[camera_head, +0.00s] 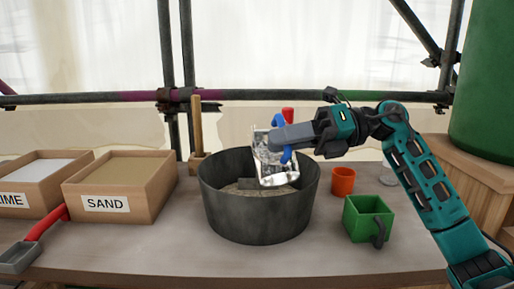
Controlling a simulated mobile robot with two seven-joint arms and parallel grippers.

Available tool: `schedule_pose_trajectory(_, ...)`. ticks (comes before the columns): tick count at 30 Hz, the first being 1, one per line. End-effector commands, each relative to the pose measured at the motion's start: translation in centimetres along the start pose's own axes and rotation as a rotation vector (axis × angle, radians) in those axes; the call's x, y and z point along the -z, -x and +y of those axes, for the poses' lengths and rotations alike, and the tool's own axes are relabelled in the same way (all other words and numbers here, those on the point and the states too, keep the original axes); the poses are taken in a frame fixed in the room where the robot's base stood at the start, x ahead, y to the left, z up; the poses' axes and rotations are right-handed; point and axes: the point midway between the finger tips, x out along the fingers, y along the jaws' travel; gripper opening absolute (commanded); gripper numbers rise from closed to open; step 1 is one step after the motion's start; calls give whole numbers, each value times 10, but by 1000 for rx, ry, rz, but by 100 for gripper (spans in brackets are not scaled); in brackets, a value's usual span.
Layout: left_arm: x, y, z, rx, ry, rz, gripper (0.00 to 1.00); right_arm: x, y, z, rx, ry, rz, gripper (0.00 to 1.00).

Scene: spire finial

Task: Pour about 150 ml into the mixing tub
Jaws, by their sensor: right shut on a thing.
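The dark grey mixing tub (255,216) stands in the middle of the table with a grey-beige material and a darker flat piece inside. My left gripper does not show.
Wooden boxes of sand (125,185) and lime (38,182) stand at the left, with a red-handled scoop (40,232) in front. An orange cup (343,181) and a green square container (368,218) stand right of the tub. Scaffold poles run behind.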

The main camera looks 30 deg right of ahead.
Motion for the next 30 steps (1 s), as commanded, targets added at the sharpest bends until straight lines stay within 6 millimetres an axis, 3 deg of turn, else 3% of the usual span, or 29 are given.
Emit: schedule_pose_trajectory(30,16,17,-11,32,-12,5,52,-18,9,15,1,-168,28,0)
